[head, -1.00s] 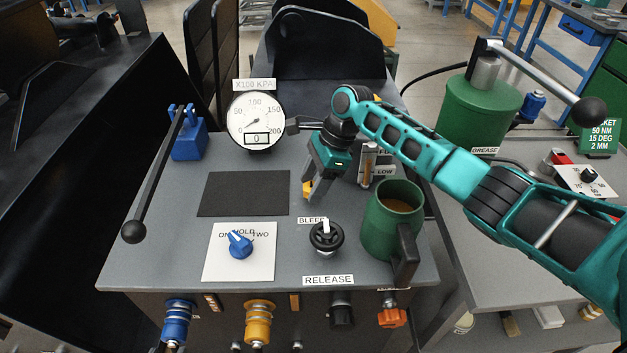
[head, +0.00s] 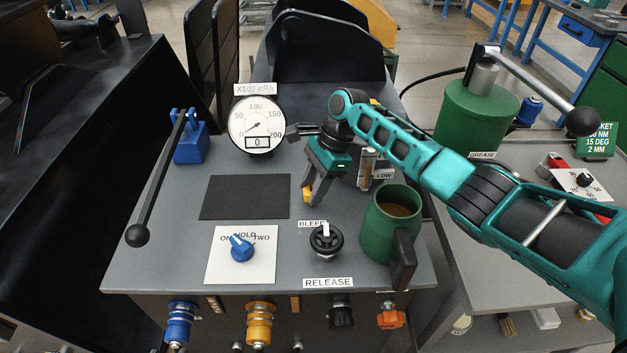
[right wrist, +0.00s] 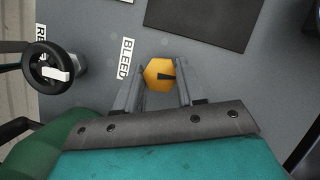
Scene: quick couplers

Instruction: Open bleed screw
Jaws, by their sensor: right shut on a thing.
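The bleed screw is a yellow hexagonal head with a dark pointer mark (right wrist: 159,75), beside the BLEED label (right wrist: 126,58). In the head view only a bit of the yellow screw (head: 307,194) shows below my right gripper (head: 315,197). In the right wrist view my right gripper (right wrist: 163,90) has its two fingers on either side of the screw head and is shut on it, pointing down at the panel. The dark mark points to the right in that view. My left gripper is not in view.
A black release knob (head: 326,240) stands in front of the gripper, and a green mug (head: 378,228) is close at the right. A gauge (head: 256,124) reading 0, a black mat (head: 245,197) and a blue selector (head: 241,248) lie to the left. A green grease pot (head: 476,117) stands further right.

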